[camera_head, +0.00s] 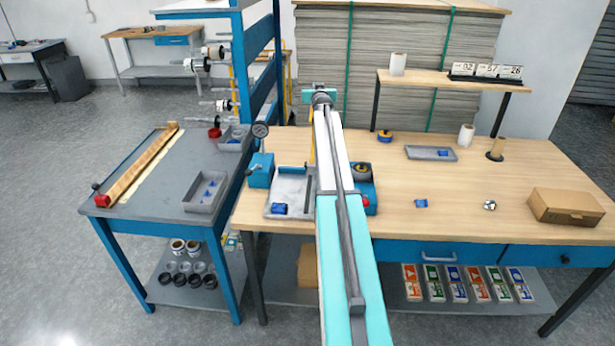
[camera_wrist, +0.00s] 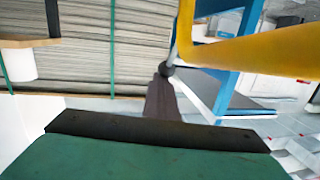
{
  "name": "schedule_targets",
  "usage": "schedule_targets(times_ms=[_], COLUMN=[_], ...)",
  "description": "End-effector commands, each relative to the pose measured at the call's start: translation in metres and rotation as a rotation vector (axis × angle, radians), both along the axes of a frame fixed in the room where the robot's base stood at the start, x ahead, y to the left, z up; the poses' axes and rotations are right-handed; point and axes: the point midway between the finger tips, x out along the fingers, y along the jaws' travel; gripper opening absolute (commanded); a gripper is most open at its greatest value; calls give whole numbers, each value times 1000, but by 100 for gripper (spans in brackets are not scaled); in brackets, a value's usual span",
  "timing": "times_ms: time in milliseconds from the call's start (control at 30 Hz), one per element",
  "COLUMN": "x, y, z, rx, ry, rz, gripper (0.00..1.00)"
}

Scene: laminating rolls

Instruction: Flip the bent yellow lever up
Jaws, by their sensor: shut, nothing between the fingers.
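The bent yellow lever fills the upper right of the wrist view (camera_wrist: 260,52), with one leg running up and a thicker leg running right. In the head view only a thin yellow strip of it (camera_head: 312,150) shows beside my arm, above the blue and grey machine (camera_head: 260,170). My gripper (camera_wrist: 163,82) shows as dark fingers, shut and empty. Their tips appear close to a dark round knob (camera_wrist: 167,69) just below the lever's bend; I cannot tell whether they touch. In the head view my arm hides much of the machine, and the fingers cannot be made out.
The machine stands at the left end of the wooden table (camera_head: 450,215). A blue rack (camera_head: 258,95) with rolls on pegs is close on its left. A grey tray (camera_head: 430,153) and a cardboard box (camera_head: 565,206) lie to the right. The table middle is mostly clear.

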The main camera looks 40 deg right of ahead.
Motion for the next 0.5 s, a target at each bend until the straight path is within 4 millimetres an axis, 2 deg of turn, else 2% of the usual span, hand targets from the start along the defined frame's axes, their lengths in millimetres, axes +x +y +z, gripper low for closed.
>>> schedule_targets(times_ms=[500], x=[-7], y=[-11], z=[-2], rx=[6], ry=[6], rz=[-9], gripper=[0])
